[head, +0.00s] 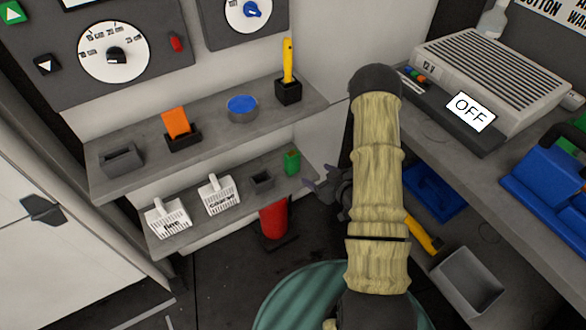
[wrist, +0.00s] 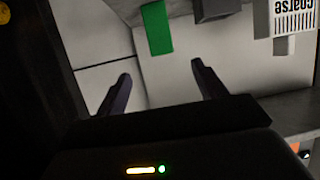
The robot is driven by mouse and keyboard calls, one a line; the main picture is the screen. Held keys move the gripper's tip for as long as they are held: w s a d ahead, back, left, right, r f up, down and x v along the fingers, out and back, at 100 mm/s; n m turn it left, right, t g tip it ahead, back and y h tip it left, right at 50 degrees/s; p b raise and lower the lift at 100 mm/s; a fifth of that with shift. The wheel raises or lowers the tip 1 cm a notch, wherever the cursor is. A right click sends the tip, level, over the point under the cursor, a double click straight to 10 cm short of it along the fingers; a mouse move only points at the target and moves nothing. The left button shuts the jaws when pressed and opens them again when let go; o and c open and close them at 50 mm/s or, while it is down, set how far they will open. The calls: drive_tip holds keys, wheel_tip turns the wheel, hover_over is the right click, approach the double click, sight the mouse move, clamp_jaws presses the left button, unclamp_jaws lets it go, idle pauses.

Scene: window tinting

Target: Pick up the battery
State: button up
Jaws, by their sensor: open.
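A small green block (head: 292,162), which I take to be the battery, stands at the right end of the lower shelf in the head view. It also shows at the top of the wrist view (wrist: 157,28) as an upright green strip. My gripper (head: 314,190) is just right of and below it in the head view, apart from it. In the wrist view my gripper (wrist: 160,72) has its two dark fingers spread with nothing between them, and the green block lies beyond the fingertips, roughly in line with the gap.
The lower shelf (head: 185,236) also holds a small grey holder (head: 262,180) and two white baskets; the coarse basket (wrist: 293,18) shows in the wrist view. A red cylinder (head: 273,220) stands below. The upper shelf (head: 215,140) overhangs. A workbench (head: 450,165) is at right.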

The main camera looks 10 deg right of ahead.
sight(295, 160)
drive_tip(key=shift+r, duration=0.1)
drive_tip(key=shift+w, duration=0.1)
drive_tip(key=b+x, duration=0.1)
drive_tip(key=x, duration=1)
drive_tip(key=shift+a, duration=0.1)
drive_tip(key=shift+w+a+f, duration=0.15)
drive_tip(key=shift+w+f, duration=0.15)
drive_tip(key=shift+w, duration=0.05)
drive_tip(key=shift+b+x, duration=0.3)
drive_tip(key=shift+x, duration=2.35)
drive_tip(key=c, duration=1.3)
